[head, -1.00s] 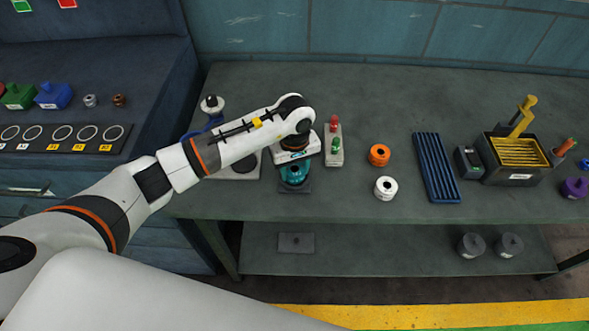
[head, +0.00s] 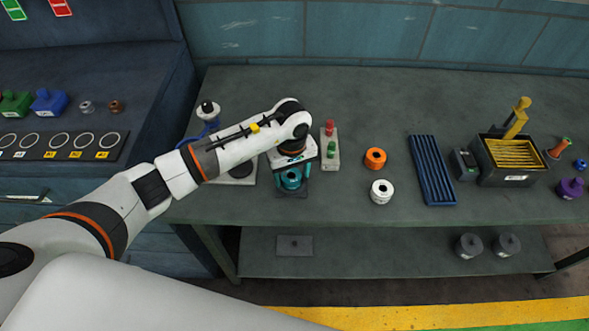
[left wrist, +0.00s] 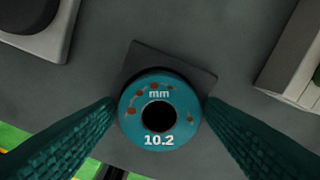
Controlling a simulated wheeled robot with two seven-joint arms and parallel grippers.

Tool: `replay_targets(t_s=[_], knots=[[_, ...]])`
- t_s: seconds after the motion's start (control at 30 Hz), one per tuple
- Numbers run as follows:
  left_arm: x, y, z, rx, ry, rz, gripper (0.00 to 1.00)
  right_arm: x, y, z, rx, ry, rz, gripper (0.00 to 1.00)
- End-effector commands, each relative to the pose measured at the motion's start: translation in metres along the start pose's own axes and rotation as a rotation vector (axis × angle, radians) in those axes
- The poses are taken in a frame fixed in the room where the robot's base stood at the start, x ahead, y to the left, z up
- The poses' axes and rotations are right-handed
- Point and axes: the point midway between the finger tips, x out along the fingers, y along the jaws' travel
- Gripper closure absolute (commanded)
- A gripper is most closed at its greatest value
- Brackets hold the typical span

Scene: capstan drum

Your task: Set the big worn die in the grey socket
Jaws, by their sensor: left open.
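The worn teal die (left wrist: 160,112) is a ring with a dark hole, rusty spots and the marking "mm 10.2". It rests on a dark square plate (left wrist: 148,57) on the bench. In the head view the plate (head: 293,193) shows under my left gripper (head: 291,176), whose body partly hides the die. In the left wrist view my left gripper (left wrist: 159,112) is open, with one dark teal finger on each side of the die. I cannot tell whether the fingers touch it. I cannot tell which thing is the grey socket. My right gripper is not in view.
A grey box with red and green buttons (head: 330,162) stands close right of my left gripper. An orange spool (head: 375,158), a white spool (head: 381,196) and a blue ribbed tray (head: 432,170) stand farther right. A grey base (head: 249,178) is close left.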

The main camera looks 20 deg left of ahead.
Motion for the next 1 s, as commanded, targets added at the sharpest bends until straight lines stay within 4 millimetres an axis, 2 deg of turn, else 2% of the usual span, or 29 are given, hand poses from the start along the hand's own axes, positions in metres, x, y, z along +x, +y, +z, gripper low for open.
replay_targets(t_s=[0.03,0.1,0.3,0.5,0.7,1.0], knots=[[-0.005,0.004,-0.003,-0.002,0.008,0.012,0.32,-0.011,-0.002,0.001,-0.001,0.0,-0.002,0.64],[-0.015,0.002,0.0,0.001,0.0,0.005,0.32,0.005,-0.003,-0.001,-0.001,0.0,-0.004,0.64],[-0.066,0.0,0.001,0.001,-0.003,-0.003,0.32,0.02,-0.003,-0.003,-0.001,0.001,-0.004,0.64],[-0.104,0.0,0.0,0.001,-0.002,-0.004,0.32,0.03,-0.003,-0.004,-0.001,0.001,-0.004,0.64],[-0.122,0.0,0.0,0.001,0.0,-0.004,0.32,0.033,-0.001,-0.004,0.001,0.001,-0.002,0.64],[-0.124,0.0,-0.001,0.001,0.001,-0.004,0.32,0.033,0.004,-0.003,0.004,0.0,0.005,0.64]])
